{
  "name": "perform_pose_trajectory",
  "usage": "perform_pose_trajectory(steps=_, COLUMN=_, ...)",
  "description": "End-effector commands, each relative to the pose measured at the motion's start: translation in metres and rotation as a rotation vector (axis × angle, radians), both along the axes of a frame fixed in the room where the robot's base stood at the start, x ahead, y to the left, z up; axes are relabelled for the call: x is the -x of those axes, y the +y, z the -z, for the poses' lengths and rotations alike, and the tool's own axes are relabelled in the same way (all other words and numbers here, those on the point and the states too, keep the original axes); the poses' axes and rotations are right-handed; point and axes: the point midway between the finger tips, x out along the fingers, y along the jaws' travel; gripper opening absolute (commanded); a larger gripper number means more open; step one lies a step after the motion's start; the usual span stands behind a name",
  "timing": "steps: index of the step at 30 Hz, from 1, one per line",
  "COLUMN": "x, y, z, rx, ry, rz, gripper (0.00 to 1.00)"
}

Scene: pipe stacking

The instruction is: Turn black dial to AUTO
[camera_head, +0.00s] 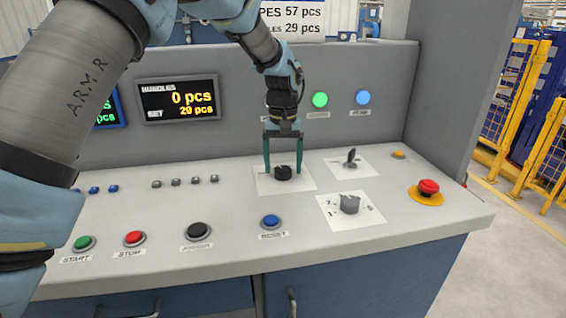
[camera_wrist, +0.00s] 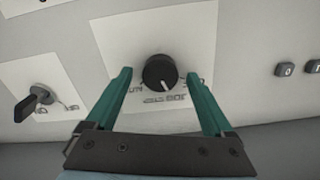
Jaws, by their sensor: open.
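The black dial (camera_head: 283,172) sits on a white label plate (camera_head: 266,187) on the sloping control panel. In the wrist view the round black dial (camera_wrist: 160,72) has a white pointer line aimed toward the bottom of the picture. Lettering on its plate (camera_wrist: 185,30) is partly readable, and the finger on the left covers part of it. My gripper (camera_head: 283,170) is over the dial, pointing down. Its two teal fingers (camera_wrist: 162,85) are open, one on each side of the dial, with gaps visible between them and it.
A dark lever switch (camera_head: 351,158) is right of the dial, and a grey rotary selector (camera_head: 349,203) is in front. A red emergency button (camera_head: 428,187) is at the far right. A blue button (camera_head: 270,221) and small square buttons (camera_head: 185,181) are nearby.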

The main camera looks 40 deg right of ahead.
Motion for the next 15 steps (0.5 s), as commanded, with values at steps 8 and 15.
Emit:
perform_pose_trajectory(steps=8, x=0.0, y=0.0003, z=0.003, rx=0.0, ry=0.0, rz=0.0, gripper=0.87)
perform_pose_trajectory(steps=15, x=-0.0001, y=0.0002, z=0.0027, rx=0.0, ry=0.0, rz=0.0, gripper=0.64)
